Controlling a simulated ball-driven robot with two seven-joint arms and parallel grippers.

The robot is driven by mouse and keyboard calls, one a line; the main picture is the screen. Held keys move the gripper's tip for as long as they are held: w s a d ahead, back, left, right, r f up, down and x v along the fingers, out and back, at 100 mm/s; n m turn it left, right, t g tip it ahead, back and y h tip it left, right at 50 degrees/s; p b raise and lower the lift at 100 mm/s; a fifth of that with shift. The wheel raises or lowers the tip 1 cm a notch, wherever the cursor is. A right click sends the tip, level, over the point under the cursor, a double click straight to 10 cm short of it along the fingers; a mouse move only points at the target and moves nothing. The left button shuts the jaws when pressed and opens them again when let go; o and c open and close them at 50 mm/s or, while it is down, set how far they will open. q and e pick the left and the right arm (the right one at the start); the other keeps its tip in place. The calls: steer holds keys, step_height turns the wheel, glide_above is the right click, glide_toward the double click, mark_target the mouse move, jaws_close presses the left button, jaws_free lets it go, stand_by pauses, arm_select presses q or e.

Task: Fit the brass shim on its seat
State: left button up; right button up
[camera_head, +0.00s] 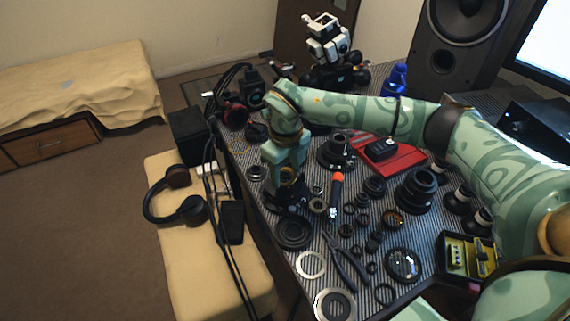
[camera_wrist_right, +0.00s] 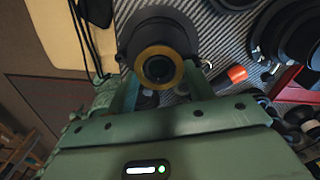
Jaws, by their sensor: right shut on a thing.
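My right gripper (camera_head: 287,188) points down over the left part of the striped bench. In the right wrist view its two fingers (camera_wrist_right: 160,80) close on opposite sides of the brass shim (camera_wrist_right: 147,52), a flat gold ring. A round black lens part (camera_wrist_right: 150,20) with a wide flange lies beneath the ring and shows around and through it. I cannot tell whether the ring touches that part or is held just above it. In the head view the fingers and dark part (camera_head: 285,208) overlap, and the shim is hard to make out. My left gripper is not in view.
An orange-handled screwdriver (camera_head: 337,184) lies right of the gripper, with pliers (camera_head: 347,262) and several loose rings and lens parts nearby. A black flanged ring (camera_head: 293,232) lies just in front. A red tray (camera_head: 400,160) is farther back. The bench's left edge is close, with cables along it.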

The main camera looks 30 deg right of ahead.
steer(key=shift+f, duration=0.7)
steer(key=shift+f, duration=0.3)
steer(key=shift+r+p, duration=0.4)
steer(key=shift+p, duration=0.35)
stand_by(0.4)
steer(key=shift+f, duration=0.2)
stand_by(0.9)
steer(key=shift+p, duration=0.55)
steer(key=o, duration=1)
steer(key=shift+a, duration=0.1)
steer(key=shift+o, duration=0.2)
steer(key=shift+w+d, duration=0.1)
steer(key=shift+d, duration=0.1)
